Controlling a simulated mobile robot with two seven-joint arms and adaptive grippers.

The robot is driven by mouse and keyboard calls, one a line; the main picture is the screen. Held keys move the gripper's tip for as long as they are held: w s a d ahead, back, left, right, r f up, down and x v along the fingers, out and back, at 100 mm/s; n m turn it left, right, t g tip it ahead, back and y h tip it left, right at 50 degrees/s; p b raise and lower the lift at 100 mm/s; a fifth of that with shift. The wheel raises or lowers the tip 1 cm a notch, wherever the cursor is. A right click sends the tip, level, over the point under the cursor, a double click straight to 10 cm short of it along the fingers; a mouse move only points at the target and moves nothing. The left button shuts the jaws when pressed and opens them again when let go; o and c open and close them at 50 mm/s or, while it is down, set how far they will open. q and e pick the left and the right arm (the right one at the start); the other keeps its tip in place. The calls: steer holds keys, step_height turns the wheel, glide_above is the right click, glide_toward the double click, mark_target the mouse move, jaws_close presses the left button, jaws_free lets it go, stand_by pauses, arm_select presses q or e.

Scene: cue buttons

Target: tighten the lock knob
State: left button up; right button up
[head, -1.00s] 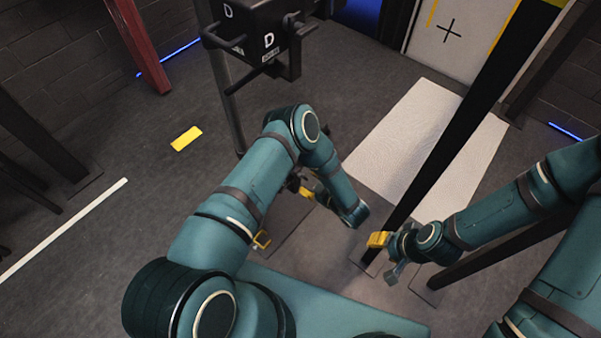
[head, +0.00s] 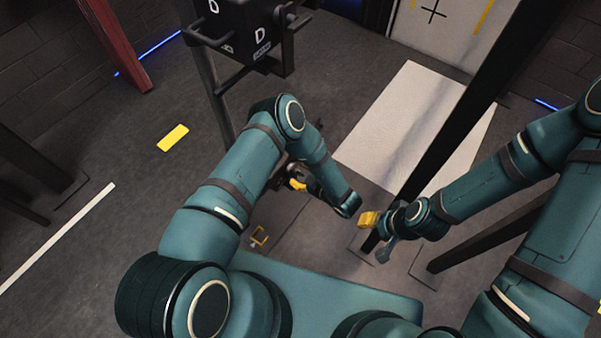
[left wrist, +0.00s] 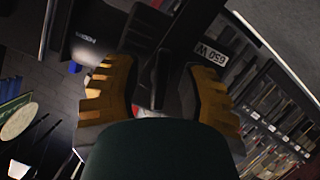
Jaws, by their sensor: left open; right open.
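In the left wrist view, a dark upright lever-like piece (left wrist: 158,78), possibly the lock knob, shows between the two yellow-padded fingers of my left gripper (left wrist: 163,95). The fingers are open on either side of it; I cannot tell whether they touch it. Dark housing with a "650 W" label (left wrist: 209,54) is just behind. In the head view, my left gripper (head: 298,184) is small and partly hidden by my arm, and I cannot make out the knob there. My right gripper (head: 377,232) is open and empty, beside a dark post.
A black box marked D (head: 250,35) with handles is on a stand at top left. A thick dark slanted post (head: 455,130) rises near my right gripper. A pale mat (head: 410,120) and a yellow floor mark (head: 172,138) lie on the floor. Open floor is at left.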

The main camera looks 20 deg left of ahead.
arm_select(q)
jaws_close()
